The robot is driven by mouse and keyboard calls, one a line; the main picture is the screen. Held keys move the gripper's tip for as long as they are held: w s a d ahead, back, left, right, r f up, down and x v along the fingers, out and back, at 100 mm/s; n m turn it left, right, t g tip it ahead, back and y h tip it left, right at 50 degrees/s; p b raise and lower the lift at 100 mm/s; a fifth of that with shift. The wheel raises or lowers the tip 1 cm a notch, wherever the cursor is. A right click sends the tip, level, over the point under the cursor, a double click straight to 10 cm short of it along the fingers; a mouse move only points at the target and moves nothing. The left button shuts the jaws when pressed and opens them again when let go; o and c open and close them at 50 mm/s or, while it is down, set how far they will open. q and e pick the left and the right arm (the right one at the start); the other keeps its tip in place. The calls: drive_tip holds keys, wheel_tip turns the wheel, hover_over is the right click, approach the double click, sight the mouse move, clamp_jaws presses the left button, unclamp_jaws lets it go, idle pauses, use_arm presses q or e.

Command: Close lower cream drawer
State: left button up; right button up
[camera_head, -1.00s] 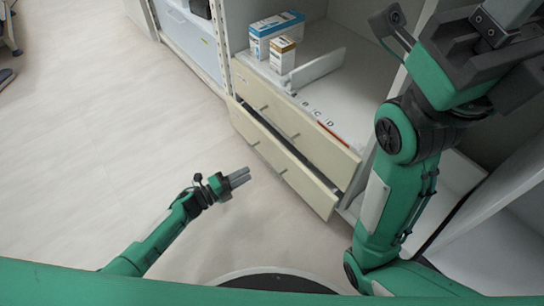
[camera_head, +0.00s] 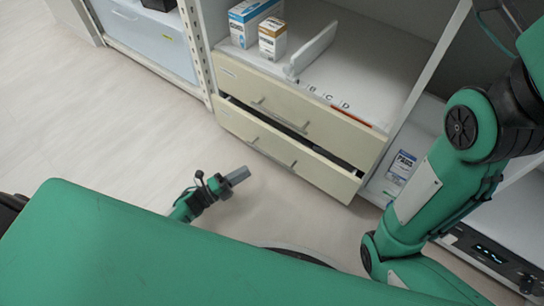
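The lower cream drawer (camera_head: 283,150) stands a little way out of the cabinet, with a dark gap above its front panel. Its bar handle (camera_head: 270,149) is on the front. The upper cream drawer (camera_head: 300,110) above it looks closed. My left gripper (camera_head: 238,176) is in front of and below the lower drawer, apart from it, left of the handle's right end. Its grey fingers look close together, with nothing seen between them. My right arm rises at the right; its gripper is outside the picture.
A blue-and-white box (camera_head: 252,20) and a smaller orange-topped box (camera_head: 272,40) stand on the shelf above, beside a white divider (camera_head: 314,48). A pad pack (camera_head: 402,166) sits in the compartment to the right. The floor (camera_head: 110,125) at the left is clear.

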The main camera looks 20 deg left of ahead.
sight(270, 156)
use_arm(q)
drive_tip(key=shift+b+x, duration=1.8)
drive_tip(key=shift+x, duration=3.7)
clamp_jaws()
